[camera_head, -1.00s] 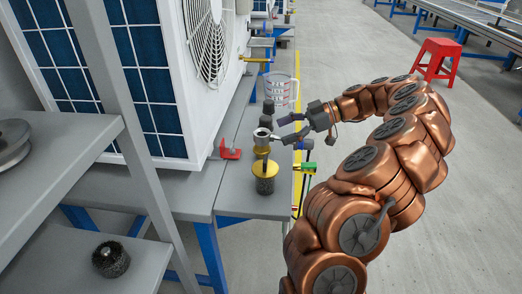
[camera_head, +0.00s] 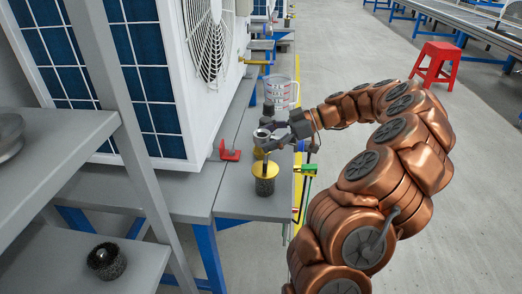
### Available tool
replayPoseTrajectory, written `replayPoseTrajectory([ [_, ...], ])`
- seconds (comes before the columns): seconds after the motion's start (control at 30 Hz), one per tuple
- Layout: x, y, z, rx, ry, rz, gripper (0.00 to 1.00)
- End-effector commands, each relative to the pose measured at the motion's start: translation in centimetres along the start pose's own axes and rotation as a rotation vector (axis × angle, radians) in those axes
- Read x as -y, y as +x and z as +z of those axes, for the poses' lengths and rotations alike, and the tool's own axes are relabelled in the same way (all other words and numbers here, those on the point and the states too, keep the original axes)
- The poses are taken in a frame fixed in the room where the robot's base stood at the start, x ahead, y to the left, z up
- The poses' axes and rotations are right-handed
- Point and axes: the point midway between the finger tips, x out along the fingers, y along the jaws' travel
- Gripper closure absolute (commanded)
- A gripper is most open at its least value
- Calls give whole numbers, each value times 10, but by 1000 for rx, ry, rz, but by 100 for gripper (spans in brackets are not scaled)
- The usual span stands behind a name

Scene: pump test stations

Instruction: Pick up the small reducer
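A small silver metal piece with a round opening (camera_head: 262,133), which looks like the small reducer, is on the grey bench beside the large white unit. It sits just behind a yellow-topped dark cylinder (camera_head: 264,178). My gripper (camera_head: 270,137) reaches in from the right at the silver piece, its dark fingers close to or around it. The fingers overlap the piece in the picture, so I cannot tell whether they touch it or how far they are apart. The lower part of the piece is hidden.
A clear measuring jug (camera_head: 281,92) and a dark cylinder (camera_head: 268,108) stand behind the gripper. A red bracket (camera_head: 230,152) is to the left. A dark bristly cylinder (camera_head: 106,261) is on the lower shelf. A red stool (camera_head: 436,64) stands on the open floor.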

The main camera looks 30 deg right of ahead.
Motion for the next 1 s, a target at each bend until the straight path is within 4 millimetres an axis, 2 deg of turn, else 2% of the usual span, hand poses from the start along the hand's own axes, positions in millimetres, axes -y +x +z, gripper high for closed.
replayPoseTrajectory([
  [0.07,0,0,0,0,0,0,36],
  [0.43,0,0,0,0,0,0,74],
  [0.73,0,-1,-3,0,-1,1,74],
  [0.87,-1,-6,-14,0,-2,2,74],
  [1.0,-1,-13,-34,0,-2,1,74],
])
